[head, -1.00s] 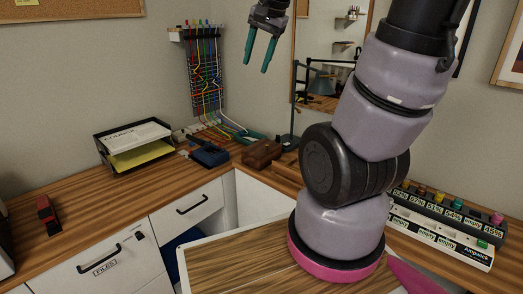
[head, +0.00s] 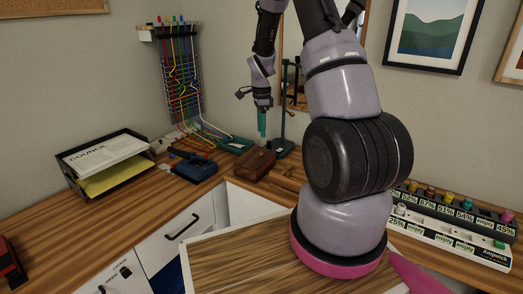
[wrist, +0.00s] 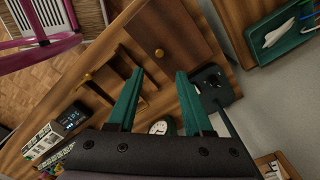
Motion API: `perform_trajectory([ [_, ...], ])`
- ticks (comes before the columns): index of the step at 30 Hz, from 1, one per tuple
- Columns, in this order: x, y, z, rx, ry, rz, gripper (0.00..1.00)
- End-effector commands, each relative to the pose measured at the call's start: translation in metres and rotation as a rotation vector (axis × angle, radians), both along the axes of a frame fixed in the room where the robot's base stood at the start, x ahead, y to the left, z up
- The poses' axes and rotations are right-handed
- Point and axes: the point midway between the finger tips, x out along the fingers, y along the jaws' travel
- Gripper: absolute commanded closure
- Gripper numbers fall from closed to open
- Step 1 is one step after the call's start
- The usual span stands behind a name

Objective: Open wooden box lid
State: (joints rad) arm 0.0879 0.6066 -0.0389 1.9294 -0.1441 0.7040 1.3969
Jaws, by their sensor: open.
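The wooden box (head: 255,164) is small, dark brown and shut. It stands on the desk near the back corner in the head view. In the wrist view its brown lid (wrist: 178,28) fills the upper middle, with a round brass knob (wrist: 159,53) on it. My gripper (head: 262,122) has teal fingers pointing down, just above and behind the box as seen from the head. In the wrist view my gripper (wrist: 160,72) is open and empty, with the knob showing between and beyond its fingertips. I cannot tell the exact gap to the box.
A lamp with a dark base (wrist: 211,87) stands close beside the box. A blue device (head: 193,166) and a black paper tray (head: 105,165) are to the left. A wooden shelf piece (wrist: 113,78) is close by.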

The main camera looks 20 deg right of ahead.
Motion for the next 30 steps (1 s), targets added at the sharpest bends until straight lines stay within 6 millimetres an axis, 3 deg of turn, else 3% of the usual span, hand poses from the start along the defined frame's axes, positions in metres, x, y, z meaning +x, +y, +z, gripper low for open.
perform_trajectory([
  [13,-0.001,0.000,-0.079,0.000,0.003,0.002,0.49],
  [19,-0.001,0.000,-0.093,0.001,0.000,0.002,0.49],
  [27,-0.001,0.000,-0.094,0.001,0.000,0.002,0.49],
  [29,-0.001,0.000,-0.094,0.001,0.000,0.002,0.68],
  [30,-0.001,0.000,-0.094,0.001,0.000,0.002,0.84],
])
